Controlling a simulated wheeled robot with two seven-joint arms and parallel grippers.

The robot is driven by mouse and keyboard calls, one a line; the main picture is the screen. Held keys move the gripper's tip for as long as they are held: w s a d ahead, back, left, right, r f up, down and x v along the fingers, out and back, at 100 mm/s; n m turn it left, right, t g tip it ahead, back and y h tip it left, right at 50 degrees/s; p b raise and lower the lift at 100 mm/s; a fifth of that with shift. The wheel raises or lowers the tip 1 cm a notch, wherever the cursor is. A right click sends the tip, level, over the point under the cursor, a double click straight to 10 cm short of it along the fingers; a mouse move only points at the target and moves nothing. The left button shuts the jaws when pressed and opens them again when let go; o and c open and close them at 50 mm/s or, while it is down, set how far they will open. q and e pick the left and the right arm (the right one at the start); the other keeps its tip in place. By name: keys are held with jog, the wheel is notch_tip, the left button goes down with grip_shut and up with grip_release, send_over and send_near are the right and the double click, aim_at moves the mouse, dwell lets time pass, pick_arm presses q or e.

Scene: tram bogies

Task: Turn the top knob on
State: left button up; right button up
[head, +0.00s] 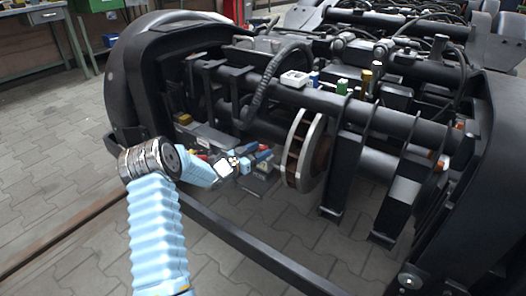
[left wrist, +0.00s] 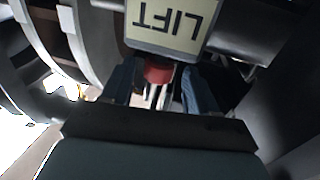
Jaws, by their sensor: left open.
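In the left wrist view, a red round knob-like part (left wrist: 158,70) sits just below a pale plate (left wrist: 172,14) that reads "LIFT" upside down. My left gripper (left wrist: 160,88) is open, with one dark blue finger on each side of the red part. I cannot tell whether the fingers touch it. In the head view, my left gripper (head: 262,156) reaches inside the bogie frame, left of the brake disc. The knob is not clear there, and I cannot tell whether the red part is the top knob. My right gripper is not in view.
A brake disc (head: 303,150) stands close right of the gripper. Cross tubes and a cable (head: 268,80) lie above. Paved floor (head: 50,130) is open at the left.

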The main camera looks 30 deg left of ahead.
pick_arm(q)
jog(key=shift+x, duration=1.2)
jog(key=c, duration=0.9)
jog(key=shift+d+n+y, duration=0.1)
jog(key=shift+n+y, duration=0.2)
jog(key=shift+y, duration=0.2)
jog(key=shift+c, duration=0.2)
jog(key=n+y, duration=0.2)
jog(key=y, duration=0.2)
jog(key=n+y, duration=0.3)
jog(key=y, duration=0.1)
jog(key=shift+d, duration=0.1)
jog(key=shift+n+g+y, duration=0.7)
jog(key=shift+n+y, duration=0.5)
jog(key=shift+y, duration=0.45)
jog(key=shift+n+g+y, duration=0.7)
jog(key=shift+n+y, duration=0.5)
jog(key=shift+y, duration=0.45)
